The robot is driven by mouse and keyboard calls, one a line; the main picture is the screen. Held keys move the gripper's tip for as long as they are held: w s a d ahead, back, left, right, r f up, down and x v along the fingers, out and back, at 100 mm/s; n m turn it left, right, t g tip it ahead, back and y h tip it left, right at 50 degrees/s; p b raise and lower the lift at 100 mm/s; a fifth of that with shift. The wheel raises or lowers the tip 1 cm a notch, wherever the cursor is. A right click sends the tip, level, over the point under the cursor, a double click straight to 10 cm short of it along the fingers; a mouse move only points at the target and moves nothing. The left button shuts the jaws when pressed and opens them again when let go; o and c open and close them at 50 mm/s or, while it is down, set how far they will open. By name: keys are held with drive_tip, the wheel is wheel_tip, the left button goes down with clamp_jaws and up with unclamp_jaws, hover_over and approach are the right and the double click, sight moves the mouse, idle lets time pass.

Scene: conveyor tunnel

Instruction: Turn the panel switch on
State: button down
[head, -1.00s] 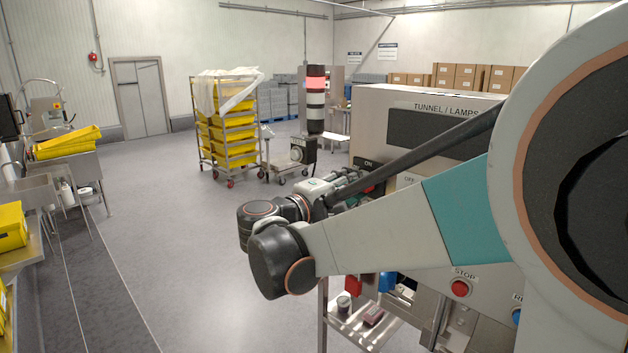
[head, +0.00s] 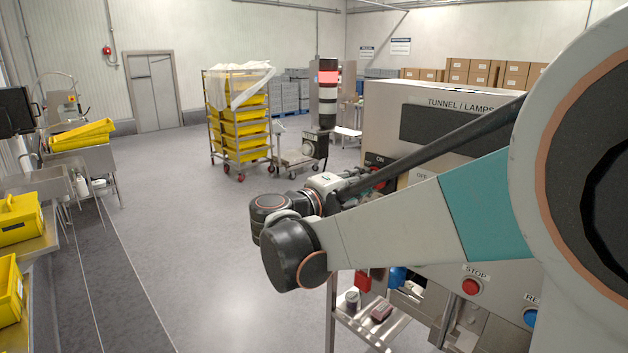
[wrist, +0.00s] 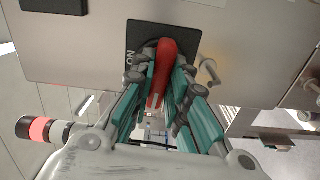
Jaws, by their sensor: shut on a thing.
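The panel switch has a red handle (wrist: 167,56) on a black plate (wrist: 136,36) fixed to the grey control box. White "ON" lettering shows at the plate's left in the wrist view; in the head view the "ON" label (head: 377,160) is above my gripper. My gripper (wrist: 166,77), with teal fingers, is shut on the red handle, one finger on each side. In the head view my gripper (head: 360,185) is partly hidden by my arm, and little of the handle shows. Whether the switch is on cannot be told.
The control box (head: 410,95) reads "TUNNEL / LAMPS". A red STOP button (head: 471,287) and a blue button (head: 530,317) are lower right. A signal tower (head: 327,92) shows red lit. A rack of yellow crates (head: 240,125) stands behind; open floor lies left.

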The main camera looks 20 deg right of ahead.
drive_tip(key=shift+f+m+p, duration=0.1)
drive_tip(key=shift+m+p, duration=0.55)
drive_tip(key=shift+m, duration=7.75)
drive_tip(key=c, duration=1.6)
unclamp_jaws()
drive_tip(key=shift+o, duration=0.2)
wheel_tip(320, 180, up, 10)
drive_tip(key=shift+s, duration=0.1)
